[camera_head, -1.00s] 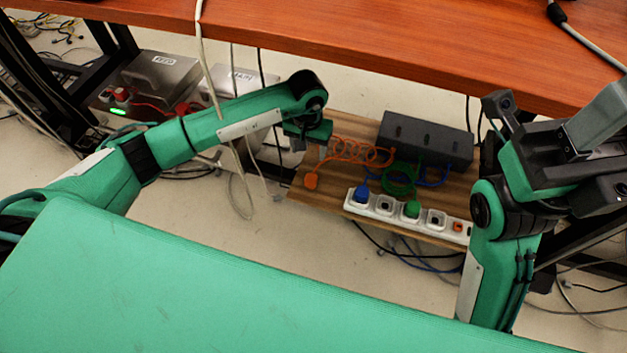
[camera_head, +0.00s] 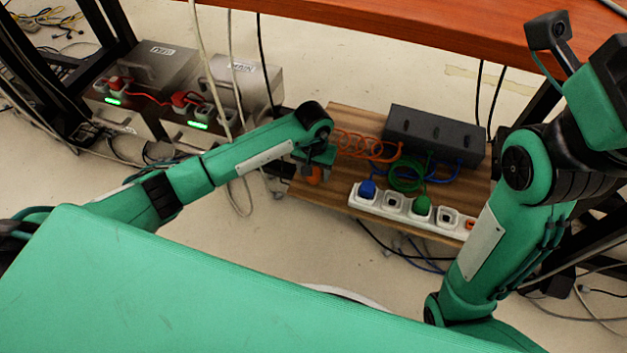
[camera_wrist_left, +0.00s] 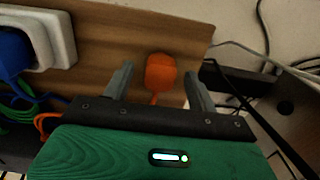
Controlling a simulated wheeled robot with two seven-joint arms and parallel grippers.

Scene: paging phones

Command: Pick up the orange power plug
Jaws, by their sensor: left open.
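The orange power plug (camera_wrist_left: 161,73) lies on the wooden board (camera_wrist_left: 110,35), with its orange cord running back under my gripper. In the head view the plug (camera_head: 314,173) shows only partly, below my left gripper's wrist. My left gripper (camera_wrist_left: 158,80) is open, with one finger on each side of the plug. Whether the fingers touch it I cannot tell. The coiled orange cord (camera_head: 362,143) runs to a black box (camera_head: 435,138). My right arm (camera_head: 515,200) stands at the right of the head view; its fingers are out of frame.
A white power strip (camera_head: 393,203) on the board's front edge holds a blue plug (camera_head: 367,188) and a green plug (camera_head: 421,205). The red-brown tabletop (camera_head: 400,35) overhangs the back. Metal boxes with green lights stand at left, with loose cables hanging near my left arm.

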